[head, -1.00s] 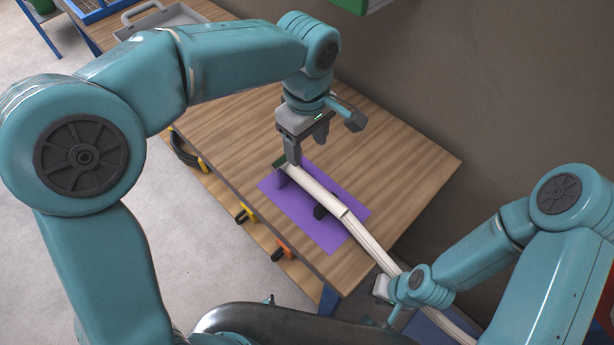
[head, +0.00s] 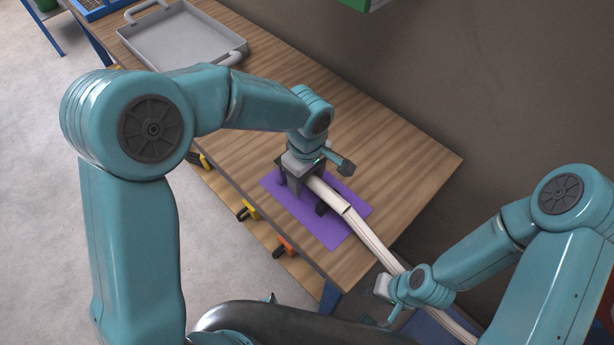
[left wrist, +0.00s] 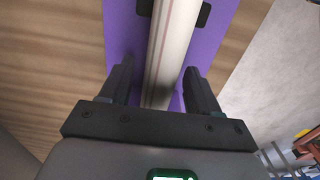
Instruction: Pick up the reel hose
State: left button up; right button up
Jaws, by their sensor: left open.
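The reel hose (head: 365,232) is a long cream tube that runs from the purple mat (head: 327,237) on the table down to the lower right. My left gripper (head: 299,185) is over its upper end. In the left wrist view the open fingers (left wrist: 157,92) stand on either side of the hose (left wrist: 168,50), with gaps showing between fingers and hose. A dark support (head: 322,209) shows beside the hose on the mat. My right gripper (head: 385,290) is by the lower stretch of the hose; the picture does not show whether its jaws are shut.
The wooden table (head: 400,160) has free room right of the mat. A grey tray (head: 180,42) stands at its far left end. Yellow (head: 247,212) and orange (head: 284,249) tools hang along the front edge. A grey-brown wall (head: 480,80) stands behind.

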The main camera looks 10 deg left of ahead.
pick_arm(q)
jog(key=c, duration=1)
grip_shut()
jog(key=shift+r, duration=0.1)
